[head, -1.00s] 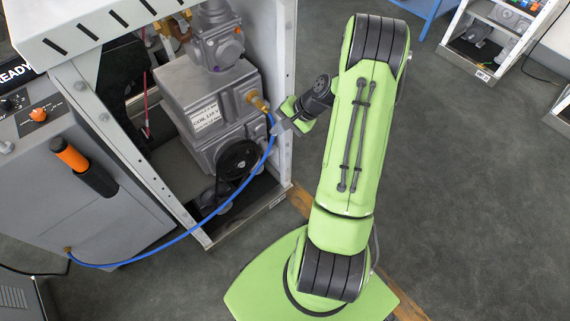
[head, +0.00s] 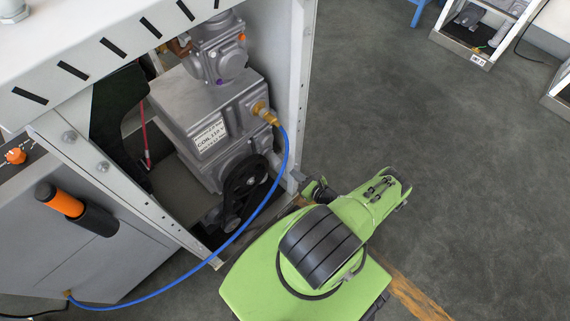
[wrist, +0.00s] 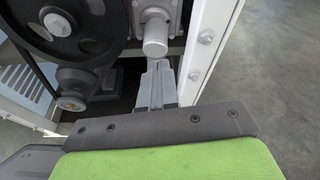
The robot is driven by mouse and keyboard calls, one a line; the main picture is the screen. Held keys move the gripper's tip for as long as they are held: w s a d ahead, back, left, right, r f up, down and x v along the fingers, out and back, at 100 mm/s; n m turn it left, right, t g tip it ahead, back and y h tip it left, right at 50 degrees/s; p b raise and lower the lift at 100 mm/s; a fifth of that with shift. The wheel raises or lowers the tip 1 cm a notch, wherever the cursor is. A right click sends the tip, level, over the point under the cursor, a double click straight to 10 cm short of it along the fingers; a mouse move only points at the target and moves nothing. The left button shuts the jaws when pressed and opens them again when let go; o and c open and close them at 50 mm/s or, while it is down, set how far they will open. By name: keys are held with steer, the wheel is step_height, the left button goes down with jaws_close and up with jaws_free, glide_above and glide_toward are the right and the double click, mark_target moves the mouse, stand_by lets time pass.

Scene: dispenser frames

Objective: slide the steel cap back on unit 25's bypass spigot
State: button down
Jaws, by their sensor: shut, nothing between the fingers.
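In the wrist view a smooth pale steel cylinder (wrist: 155,36), which looks like the cap on the bypass spigot, sticks out from a grey bolted housing (wrist: 135,12). I cannot tell how far on it sits. My gripper (wrist: 157,68) is shut and empty, its fingertips right in front of the cylinder's end; I cannot tell whether they touch. In the head view my gripper is low by the cabinet's right post and mostly hidden; the cap is not visible there. The grey pump unit (head: 207,122) stands inside the open cabinet.
A blue hose (head: 247,222) runs from the brass fitting (head: 262,110) to the grey console at left. In the wrist view a black pulley (wrist: 68,28) is at left and a white bolted post (wrist: 210,45) close at right. Open floor (head: 450,165) lies to the right.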

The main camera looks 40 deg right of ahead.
mark_target(280, 163)
steer(key=b+x, duration=0.1)
steer(key=x, duration=0.4)
steer(key=shift+w+f+b, duration=0.1)
steer(key=shift+w+b, duration=0.2)
steer(key=shift+w, duration=0.15)
steer(key=shift+w, duration=0.6)
steer(key=shift+s, duration=1.4)
steer(key=p+v, duration=0.3)
steer(key=v, duration=1.2)
steer(key=shift+s, duration=0.3)
